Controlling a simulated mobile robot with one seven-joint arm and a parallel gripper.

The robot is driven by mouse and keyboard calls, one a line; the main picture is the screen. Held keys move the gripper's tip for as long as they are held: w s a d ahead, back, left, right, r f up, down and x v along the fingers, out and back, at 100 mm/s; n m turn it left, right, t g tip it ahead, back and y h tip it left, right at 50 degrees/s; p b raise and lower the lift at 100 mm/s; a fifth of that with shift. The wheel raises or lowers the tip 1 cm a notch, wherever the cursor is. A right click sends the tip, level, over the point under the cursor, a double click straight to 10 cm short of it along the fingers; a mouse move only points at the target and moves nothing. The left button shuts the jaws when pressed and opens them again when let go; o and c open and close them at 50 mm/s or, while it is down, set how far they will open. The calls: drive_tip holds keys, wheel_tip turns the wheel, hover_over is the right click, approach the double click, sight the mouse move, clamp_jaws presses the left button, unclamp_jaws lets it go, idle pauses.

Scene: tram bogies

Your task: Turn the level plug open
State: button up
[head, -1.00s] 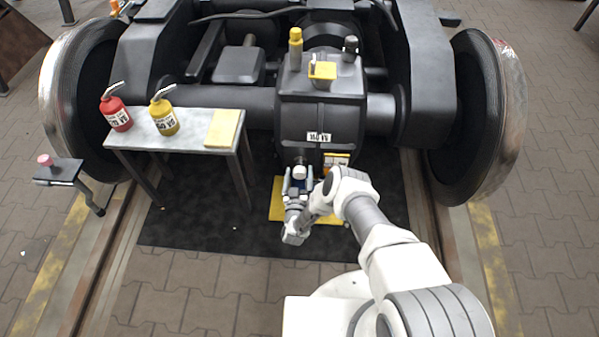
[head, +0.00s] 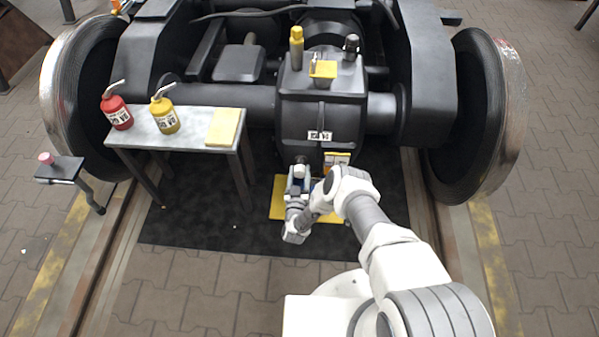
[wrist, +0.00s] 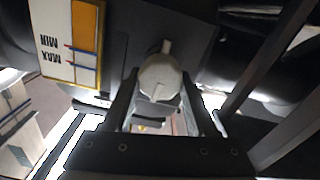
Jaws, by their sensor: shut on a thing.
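The level plug is a pale round knob with a small tab at its top edge, on the dark housing, in the middle of the wrist view (wrist: 160,78). My gripper (wrist: 160,92) has a finger on each side of the knob and is shut on it. A level gauge with MIN and MAX marks (wrist: 68,42) is beside the plug, upside down in the wrist view.
A yellow mat (head: 278,205) lies below the housing. A grey bench (head: 180,135) at the left carries a red oil can (head: 117,113), a yellow oil can (head: 164,116) and a yellow cloth (head: 223,127). Large wheels (head: 80,100) stand at both sides.

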drive_tip(key=m, duration=0.4)
drive_tip(key=shift+d, duration=0.15)
drive_tip(key=m, duration=0.3)
drive_tip(key=shift+d+m, duration=0.1)
drive_tip(key=shift+m, duration=0.2)
drive_tip(key=m, duration=0.7)
drive_tip(key=shift+d+f, duration=0.1)
drive_tip(key=shift+f, duration=0.05)
drive_tip(key=m, duration=0.3)
drive_tip(key=shift+m, duration=0.4)
drive_tip(key=m, duration=0.3)
drive_tip(key=shift+f+m, duration=0.15)
drive_tip(key=shift+m, duration=0.15)
drive_tip(key=m, duration=0.3)
drive_tip(key=shift+m, duration=0.3)
drive_tip(key=shift+f+m, duration=0.1)
drive_tip(key=shift+m, duration=1.8)
drive_tip(key=shift+w, duration=0.1)
